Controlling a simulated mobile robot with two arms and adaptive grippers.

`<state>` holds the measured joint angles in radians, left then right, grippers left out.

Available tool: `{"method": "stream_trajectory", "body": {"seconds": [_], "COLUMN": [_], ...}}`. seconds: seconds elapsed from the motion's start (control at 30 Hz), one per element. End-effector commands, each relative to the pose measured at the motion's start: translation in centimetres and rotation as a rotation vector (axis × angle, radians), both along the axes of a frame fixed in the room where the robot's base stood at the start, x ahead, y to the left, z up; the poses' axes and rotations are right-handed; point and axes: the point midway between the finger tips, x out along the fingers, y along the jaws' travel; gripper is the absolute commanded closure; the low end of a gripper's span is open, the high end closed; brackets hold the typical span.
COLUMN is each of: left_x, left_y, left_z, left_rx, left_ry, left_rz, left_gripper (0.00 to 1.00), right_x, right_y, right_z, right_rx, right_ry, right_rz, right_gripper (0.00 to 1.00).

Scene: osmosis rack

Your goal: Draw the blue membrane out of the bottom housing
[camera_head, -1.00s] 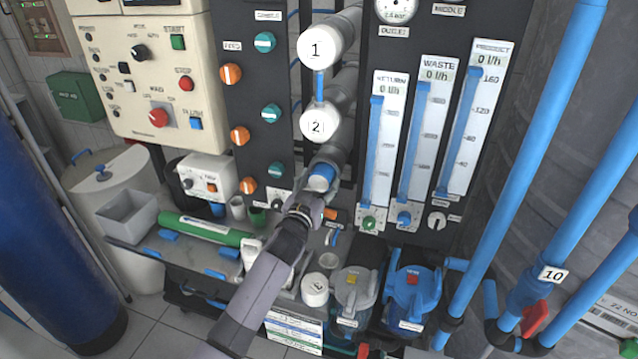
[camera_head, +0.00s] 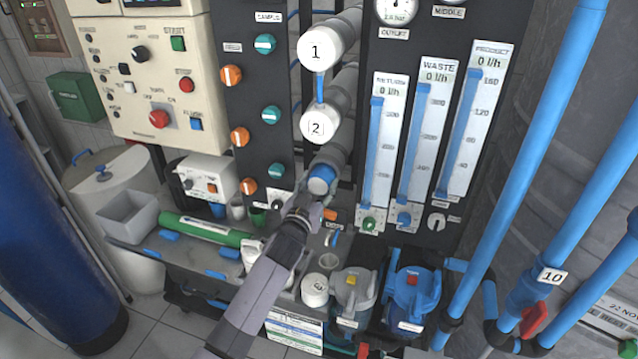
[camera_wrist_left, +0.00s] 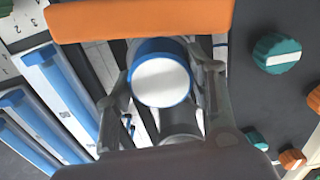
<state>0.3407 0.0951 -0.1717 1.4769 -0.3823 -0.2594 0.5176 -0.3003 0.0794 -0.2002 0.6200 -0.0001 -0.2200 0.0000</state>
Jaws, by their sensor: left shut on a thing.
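The blue membrane (camera_head: 321,181) shows as a blue-rimmed end at the mouth of the bottom housing (camera_head: 334,154), below the white caps marked 1 and 2. My left gripper (camera_head: 310,198) is at this end from the front and below, shut on it. In the left wrist view the membrane's pale round face with its blue rim (camera_wrist_left: 160,80) lies between the two fingers (camera_wrist_left: 162,100). How much of the membrane is still inside the housing is hidden. My right gripper is not in view.
Housing 2 (camera_head: 318,126) is close above. Flow meters (camera_head: 420,130) stand to the right, valve knobs (camera_head: 270,116) to the left.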

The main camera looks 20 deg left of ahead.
Motion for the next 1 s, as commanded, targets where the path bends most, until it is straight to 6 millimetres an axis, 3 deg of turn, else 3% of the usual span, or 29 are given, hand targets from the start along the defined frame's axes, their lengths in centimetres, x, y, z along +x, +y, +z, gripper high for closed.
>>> {"method": "stream_trajectory", "body": {"seconds": [1.0], "left_x": [-3.5], "left_y": [0.1], "left_z": [0.1], "left_rx": [0.000], "left_ry": [-0.001], "left_rz": [-0.001], "left_gripper": [0.86], "right_x": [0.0], "right_y": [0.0], "right_z": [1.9], "right_rx": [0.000], "right_ry": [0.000], "right_rz": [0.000], "right_gripper": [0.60]}}
